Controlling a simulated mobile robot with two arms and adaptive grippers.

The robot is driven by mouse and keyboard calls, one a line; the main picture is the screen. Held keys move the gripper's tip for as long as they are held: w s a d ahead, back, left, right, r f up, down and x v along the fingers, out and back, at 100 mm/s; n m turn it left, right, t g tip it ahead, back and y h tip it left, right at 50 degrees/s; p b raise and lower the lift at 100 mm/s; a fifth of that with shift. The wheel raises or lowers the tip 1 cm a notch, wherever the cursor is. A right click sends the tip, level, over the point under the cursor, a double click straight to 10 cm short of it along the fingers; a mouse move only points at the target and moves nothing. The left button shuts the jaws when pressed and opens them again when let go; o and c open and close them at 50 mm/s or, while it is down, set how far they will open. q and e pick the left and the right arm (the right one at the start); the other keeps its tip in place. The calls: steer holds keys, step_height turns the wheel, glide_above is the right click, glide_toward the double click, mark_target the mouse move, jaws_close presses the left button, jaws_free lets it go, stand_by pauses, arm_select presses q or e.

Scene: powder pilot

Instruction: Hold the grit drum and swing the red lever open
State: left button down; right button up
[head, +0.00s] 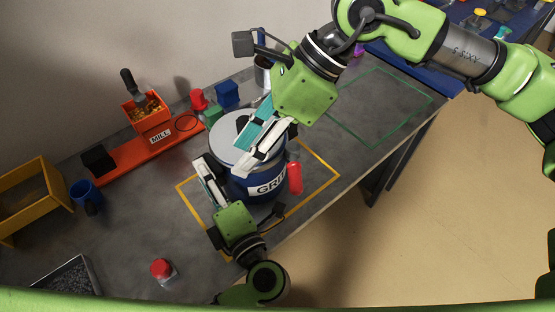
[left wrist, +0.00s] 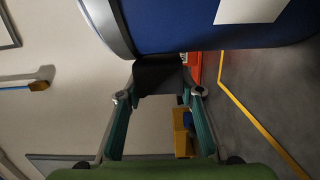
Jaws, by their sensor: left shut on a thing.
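The grit drum (head: 268,190) is a blue drum with a grey lid and a white label, upright inside a yellow outline on the bench. It fills the top of the left wrist view (left wrist: 215,25). My left gripper (head: 207,168) is at the drum's left side, shut on a dark handle-like block (left wrist: 158,72) against the drum wall. The red lever (head: 295,178) points up and down at the drum's right side. My right gripper (head: 240,157) reaches over the drum from above right, its fingers apart and seemingly empty, covering part of the lid and front.
An orange mill (head: 150,148) stands behind left, with red, green and blue blocks (head: 228,94) beside it. A blue mug (head: 87,196), yellow rack (head: 35,198), dark tray (head: 72,278) and red button (head: 161,268) are left. The green outline (head: 405,93) at right is empty.

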steer(key=s+a+r+m+g+y, duration=0.1)
steer(key=s+a+r+g+y, duration=0.2)
steer(key=s+a+r+y, duration=0.4)
steer(key=w+a+r+m+y, duration=0.1)
steer(key=a+r+m+y, duration=0.2)
steer(key=r, duration=0.4)
steer(key=shift+a+r+m+y, duration=0.3)
steer(key=shift+m+y, duration=0.2)
steer(key=shift+y, duration=0.4)
steer(key=m+t+h, duration=0.5)
steer(key=m+h, duration=0.8)
steer(key=h, duration=0.3)
glide_toward(297, 174)
steer(key=x, duration=0.9)
steer(key=shift+f, duration=0.2)
